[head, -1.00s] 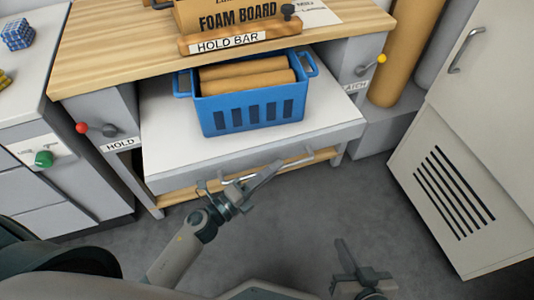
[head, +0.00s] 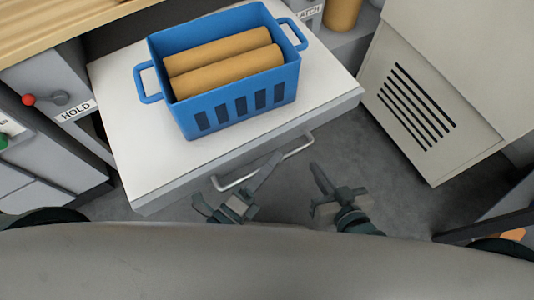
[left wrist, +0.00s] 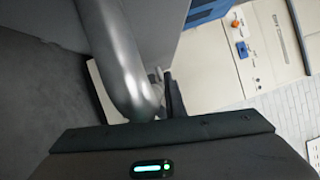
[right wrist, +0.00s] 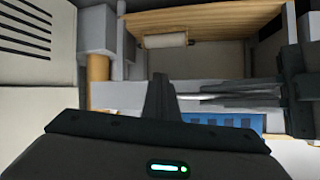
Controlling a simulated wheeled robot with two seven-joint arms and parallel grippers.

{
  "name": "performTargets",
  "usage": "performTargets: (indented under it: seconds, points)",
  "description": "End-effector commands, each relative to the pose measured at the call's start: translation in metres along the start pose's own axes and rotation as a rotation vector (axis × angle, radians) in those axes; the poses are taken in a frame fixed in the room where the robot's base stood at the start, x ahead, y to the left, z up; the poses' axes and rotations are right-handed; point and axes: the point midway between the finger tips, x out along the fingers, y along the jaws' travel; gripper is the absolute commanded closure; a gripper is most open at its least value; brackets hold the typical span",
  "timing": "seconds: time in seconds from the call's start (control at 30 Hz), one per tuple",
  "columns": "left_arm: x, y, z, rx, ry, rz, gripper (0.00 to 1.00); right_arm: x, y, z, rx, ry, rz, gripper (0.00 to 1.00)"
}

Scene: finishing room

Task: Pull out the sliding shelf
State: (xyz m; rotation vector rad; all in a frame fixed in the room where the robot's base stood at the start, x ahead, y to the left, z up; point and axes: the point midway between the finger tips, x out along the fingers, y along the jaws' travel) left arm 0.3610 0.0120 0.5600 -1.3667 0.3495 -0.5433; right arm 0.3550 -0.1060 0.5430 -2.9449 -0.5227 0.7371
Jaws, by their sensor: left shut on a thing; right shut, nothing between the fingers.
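The white sliding shelf (head: 140,130) is out from under the wooden top in the head view. A blue basket (head: 245,103) with two brown rolls (head: 225,72) stands upright on it. A silver bar handle (head: 226,184) runs along the shelf's front and shows large in the left wrist view (left wrist: 122,65). My left gripper (head: 262,170) is shut on the handle, around its middle. My right gripper (head: 322,180) is shut and empty, just in front of the handle's right end, apart from it. The contact at the left fingers is partly hidden.
A red-knobbed lever (head: 45,99) with a HOLD label (head: 76,110) is on the left cabinet side. A pale vented cabinet (head: 450,80) stands close on the right. Grey floor (head: 385,165) lies open between it and the shelf.

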Motion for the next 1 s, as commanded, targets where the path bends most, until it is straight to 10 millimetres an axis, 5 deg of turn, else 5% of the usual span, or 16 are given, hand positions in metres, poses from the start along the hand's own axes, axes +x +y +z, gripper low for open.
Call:
performTargets:
  seconds: [0.27,0.3,0.37,1.0]
  points:
    - [-0.0004,0.0008,0.0003,0.0,-0.001,0.002,1.0,0.0,0.0001,-0.0003,-0.001,0.001,0.0,1.0]
    - [-0.0003,0.0008,0.0003,0.0,-0.001,0.002,0.82,0.0,0.0001,-0.0003,-0.001,0.001,0.0,1.0]
    - [-0.0003,0.0008,0.0004,0.0,-0.001,0.002,0.7,0.0,0.0002,-0.0002,-0.001,0.001,0.0,1.0]
    - [-0.0037,0.0007,0.0,0.0,0.0,0.001,0.7,0.0003,0.0003,-0.0006,-0.002,0.005,0.0,1.0]
